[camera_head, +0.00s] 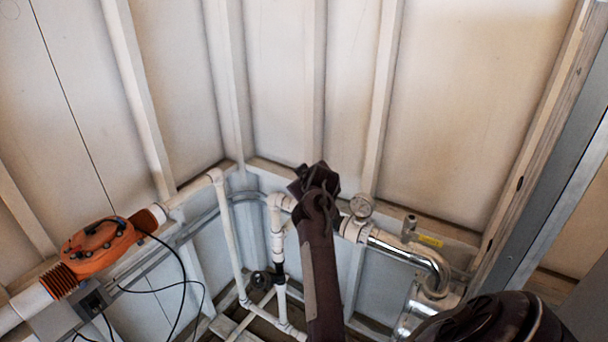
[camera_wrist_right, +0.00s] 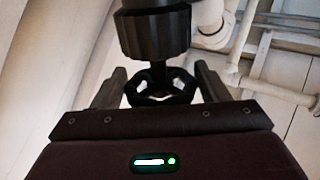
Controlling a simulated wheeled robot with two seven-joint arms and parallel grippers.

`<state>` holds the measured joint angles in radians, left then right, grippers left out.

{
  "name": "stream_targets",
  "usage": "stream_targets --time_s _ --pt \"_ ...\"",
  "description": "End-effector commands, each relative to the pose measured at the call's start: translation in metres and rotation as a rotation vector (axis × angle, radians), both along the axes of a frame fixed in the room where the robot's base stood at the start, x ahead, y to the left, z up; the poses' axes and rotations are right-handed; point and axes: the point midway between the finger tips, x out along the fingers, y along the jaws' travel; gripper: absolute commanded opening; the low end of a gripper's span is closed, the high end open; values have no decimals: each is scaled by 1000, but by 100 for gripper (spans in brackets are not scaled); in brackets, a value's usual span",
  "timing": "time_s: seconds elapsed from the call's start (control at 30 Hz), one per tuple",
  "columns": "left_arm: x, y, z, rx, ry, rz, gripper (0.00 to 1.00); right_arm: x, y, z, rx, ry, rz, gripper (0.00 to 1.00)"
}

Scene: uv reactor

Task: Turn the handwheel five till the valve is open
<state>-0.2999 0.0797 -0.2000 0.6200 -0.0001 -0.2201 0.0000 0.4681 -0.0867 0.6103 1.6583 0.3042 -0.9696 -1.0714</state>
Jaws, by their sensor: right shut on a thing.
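A black handwheel (camera_wrist_right: 163,97) with an open, spoked rim shows in the middle of the right wrist view, below a black ribbed valve body (camera_wrist_right: 155,32). My right gripper (camera_wrist_right: 160,88) has one finger on each side of the wheel and is shut on it. In the head view my dark right arm (camera_head: 322,270) stands in front of the white pipework; its gripper and the held wheel cannot be made out there. A small black wheel-like part (camera_head: 260,280) shows on the pipework left of the arm; I cannot tell if it is another handwheel. My left gripper is not in view.
An orange flanged unit (camera_head: 100,247) with black cables sits on the left pipe. A pressure gauge (camera_head: 361,206) and a shiny metal pipe (camera_head: 398,247) are right of my arm. White pipes (camera_head: 230,235) stand close on its left. Panelled walls close the corner behind.

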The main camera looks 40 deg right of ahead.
Motion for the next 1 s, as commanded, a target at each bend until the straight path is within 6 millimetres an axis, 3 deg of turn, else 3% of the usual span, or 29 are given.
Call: stream_targets --time_s 0.43,1.0 --pt "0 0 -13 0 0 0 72 1 -2 0 202 52 202 45" --pt "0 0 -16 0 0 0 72 1 -1 0 251 69 256 45"
